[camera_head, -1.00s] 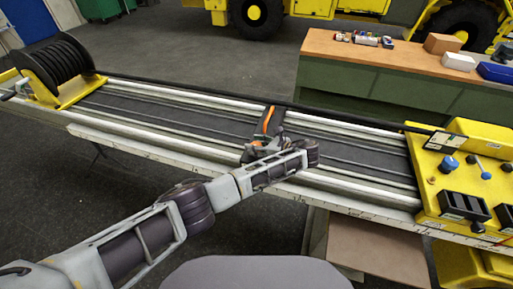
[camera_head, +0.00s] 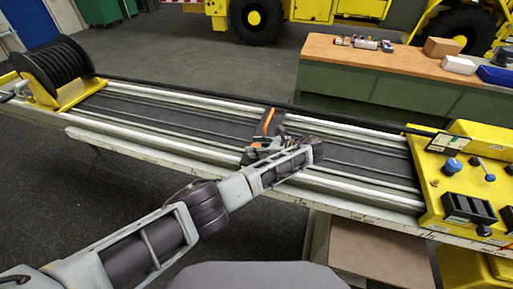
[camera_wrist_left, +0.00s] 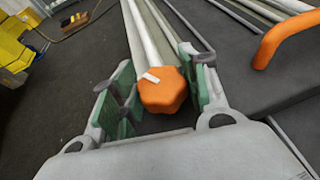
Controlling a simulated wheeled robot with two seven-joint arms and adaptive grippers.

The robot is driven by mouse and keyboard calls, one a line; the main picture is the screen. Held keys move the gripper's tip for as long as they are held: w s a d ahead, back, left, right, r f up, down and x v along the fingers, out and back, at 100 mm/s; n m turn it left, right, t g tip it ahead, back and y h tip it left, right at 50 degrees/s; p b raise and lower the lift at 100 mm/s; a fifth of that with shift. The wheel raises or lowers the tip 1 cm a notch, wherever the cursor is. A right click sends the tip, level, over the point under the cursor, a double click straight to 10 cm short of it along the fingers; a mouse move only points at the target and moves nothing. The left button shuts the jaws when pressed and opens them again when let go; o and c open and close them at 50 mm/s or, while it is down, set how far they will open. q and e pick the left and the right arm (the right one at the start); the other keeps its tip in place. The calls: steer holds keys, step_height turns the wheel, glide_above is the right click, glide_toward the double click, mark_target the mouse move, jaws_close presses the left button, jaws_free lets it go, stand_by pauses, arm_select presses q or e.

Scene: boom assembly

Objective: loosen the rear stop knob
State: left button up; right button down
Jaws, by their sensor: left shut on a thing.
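The orange stop knob (camera_wrist_left: 162,90), with a small white mark on its rim, sits between the two green-padded fingers of my left gripper (camera_wrist_left: 161,78). The fingers are shut on it, one at each side. In the head view my left gripper (camera_head: 258,152) is at the near rail of the boom, beside the dark carriage (camera_head: 267,130). My wrist mostly hides the knob there. An orange handle (camera_wrist_left: 284,38) stands on the carriage, to the right of the knob in the wrist view. My right gripper is not in view.
The boom (camera_head: 165,113) runs across the bench. A black cable reel (camera_head: 55,72) is at its left end, and a yellow control panel (camera_head: 470,180) with knobs is at its right. A wooden-topped workbench (camera_head: 390,68) stands behind.

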mark_target(256, 146)
arm_select(q)
steer(key=o, duration=1)
steer(key=shift+r, duration=0.2)
steer(key=shift+d+r, duration=0.1)
steer(key=shift+r, duration=4.75)
